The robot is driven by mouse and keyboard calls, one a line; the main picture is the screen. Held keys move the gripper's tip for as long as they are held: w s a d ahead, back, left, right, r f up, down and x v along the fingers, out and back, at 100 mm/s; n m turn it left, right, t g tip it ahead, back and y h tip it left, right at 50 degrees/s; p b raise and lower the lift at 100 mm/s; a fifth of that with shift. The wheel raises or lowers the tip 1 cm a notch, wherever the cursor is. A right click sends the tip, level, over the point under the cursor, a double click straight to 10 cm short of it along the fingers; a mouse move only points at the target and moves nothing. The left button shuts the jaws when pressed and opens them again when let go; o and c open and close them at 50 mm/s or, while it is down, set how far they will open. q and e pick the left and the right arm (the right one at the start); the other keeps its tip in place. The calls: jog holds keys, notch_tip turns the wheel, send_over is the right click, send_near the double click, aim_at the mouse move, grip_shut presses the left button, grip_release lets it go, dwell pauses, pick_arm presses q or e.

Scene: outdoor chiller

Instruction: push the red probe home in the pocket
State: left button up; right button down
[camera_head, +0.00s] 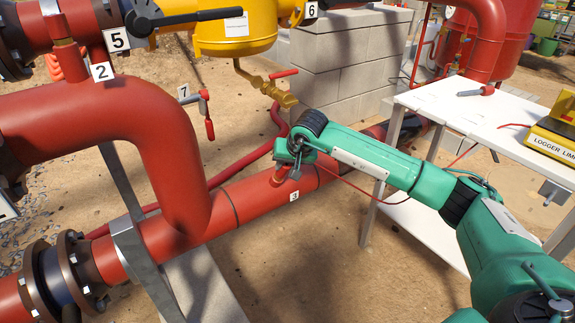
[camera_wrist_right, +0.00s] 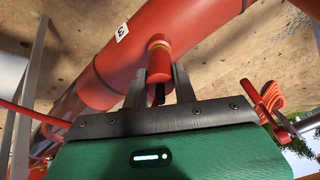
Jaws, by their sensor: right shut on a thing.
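My right gripper (camera_head: 292,170) is over the lower red pipe, at the stub beside tag 3. In the right wrist view its two dark fingers (camera_wrist_right: 158,82) are closed on either side of the red probe (camera_wrist_right: 158,67), with a dark part between them. The brass-ringed mouth of the pocket (camera_wrist_right: 159,45) shows just beyond the probe. In the head view the pocket stub (camera_head: 279,178) shows below the gripper, which hides most of the probe. How deep the probe sits cannot be told. My left gripper is not in view.
A thin red lead (camera_head: 345,187) runs from near my right gripper towards the white table (camera_head: 455,108) with the yellow logger box (camera_head: 556,130). A red-handled brass valve (camera_head: 275,88) and grey block wall (camera_head: 340,60) stand behind. The large red elbow pipe (camera_head: 165,130) is left.

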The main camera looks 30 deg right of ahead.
jog(key=shift+w+f, duration=0.1)
jog(key=shift+f, duration=0.1)
jog(key=c, duration=1)
grip_release()
jog(key=shift+c, duration=0.2)
jog(key=shift+o, duration=0.5)
jog(key=o, duration=0.4)
jog(key=p+v, duration=0.3)
jog(key=v, duration=0.4)
jog(key=shift+r+p, duration=0.1)
jog(key=shift+p, duration=0.2)
